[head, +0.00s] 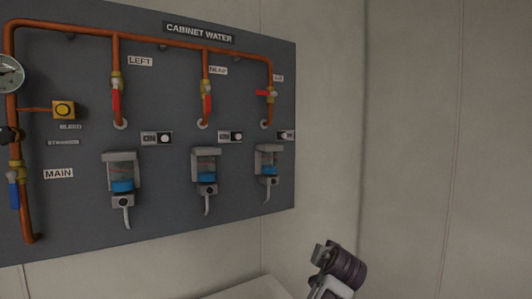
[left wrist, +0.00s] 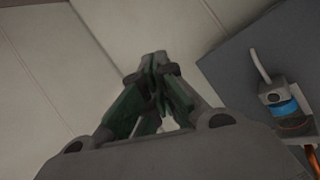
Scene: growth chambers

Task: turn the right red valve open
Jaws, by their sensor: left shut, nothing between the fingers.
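Three red-handled valves sit on branch pipes of the grey panel. The left valve (head: 116,101) and the middle valve (head: 207,101) have handles hanging down along their pipes. The valve farthest right (head: 267,93) has its handle across the pipe. The first label reads LEFT; the labels beside the other two are too small to read surely. My left gripper (left wrist: 158,62) is shut and empty in the left wrist view. In the head view, what appears to be this gripper (head: 320,254) is low, right of and below the panel, apart from all valves. My right gripper is out of view.
The panel (head: 70,225) also carries a blue-handled main valve (head: 14,193), a gauge (head: 9,74), a yellow bleed fitting (head: 64,109) and several blue-filled cups with spouts, one (head: 268,165) near its right edge. Pale walls (head: 410,120) stand right of it.

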